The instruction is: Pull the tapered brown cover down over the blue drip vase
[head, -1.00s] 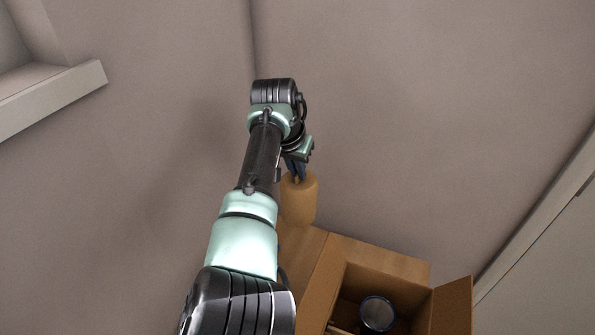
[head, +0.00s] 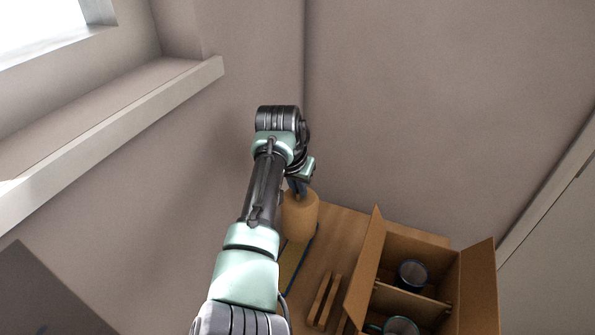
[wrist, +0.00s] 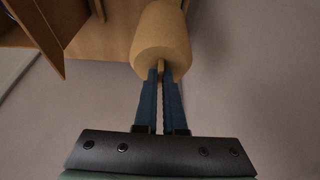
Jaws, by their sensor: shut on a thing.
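The tapered brown cover (head: 299,216) is a tan, rounded body that narrows toward its top. My gripper (head: 298,186) is shut on the small grip at its top. The wrist view also shows the cover (wrist: 162,38), with my blue fingers (wrist: 162,76) closed on that narrow grip. In the head view the cover is over the left part of the wooden table, above a blue-edged flat piece. I cannot tell whether it touches anything below. No blue drip vase can be made out; the cover and my arm hide the area beneath.
An open cardboard box (head: 368,268) with dividers stands at the right. It holds a dark round vessel (head: 412,272) and a green-handled cup (head: 400,327). Wooden strips (head: 323,300) lie left of it. Walls close in behind, and a window ledge (head: 120,125) is at the left.

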